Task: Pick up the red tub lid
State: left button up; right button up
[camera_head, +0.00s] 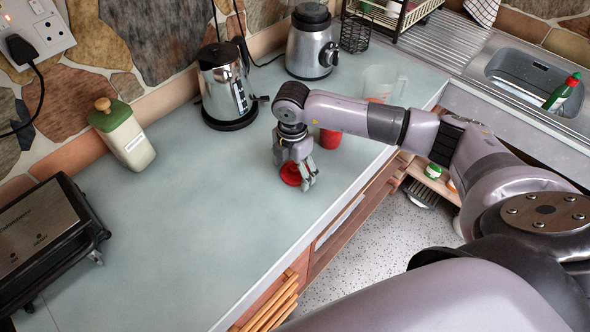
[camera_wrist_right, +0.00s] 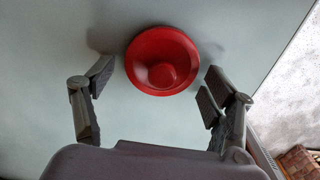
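The red tub lid (camera_head: 290,174) lies on the pale counter near its front edge. In the right wrist view the lid (camera_wrist_right: 162,60) is round with a raised centre knob and shows whole. My right gripper (camera_head: 298,176) is right over the lid, pointing down, and hides part of it in the head view. In the wrist view its open fingers (camera_wrist_right: 157,76) stand on either side of the lid with gaps; I cannot tell how high above the counter they are. My left gripper is not in view.
A red item (camera_head: 330,139) stands behind my right forearm, partly hidden. A clear jug (camera_head: 383,80), a kettle (camera_head: 224,90) and a grinder (camera_head: 309,45) stand farther back. A green-topped canister (camera_head: 128,140) and a black grill (camera_head: 45,240) are at left. The counter's middle is clear.

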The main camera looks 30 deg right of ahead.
aim_at(293, 168)
jog(key=c, duration=0.6)
jog(key=shift+o, duration=0.2)
jog(key=shift+r, duration=0.15)
jog(key=shift+w+r, duration=0.1)
jog(key=shift+r, duration=0.5)
notch_tip(293, 168, up, 18)
jog(key=r+b, duration=0.1)
jog(key=b, duration=0.2)
jog(key=w+d+f+n+p, duration=0.2)
jog(key=d+f+n+p, duration=0.1)
jog(key=d, duration=0.4)
jog(key=w+d+f+n+p, duration=0.2)
jog(key=w+d+n+p, duration=0.1)
jog(key=d, duration=0.4)
notch_tip(293, 168, down, 7)
jog(key=b, duration=0.4)
jog(key=shift+s+d+r+n, duration=0.15)
jog(key=shift+n, duration=0.15)
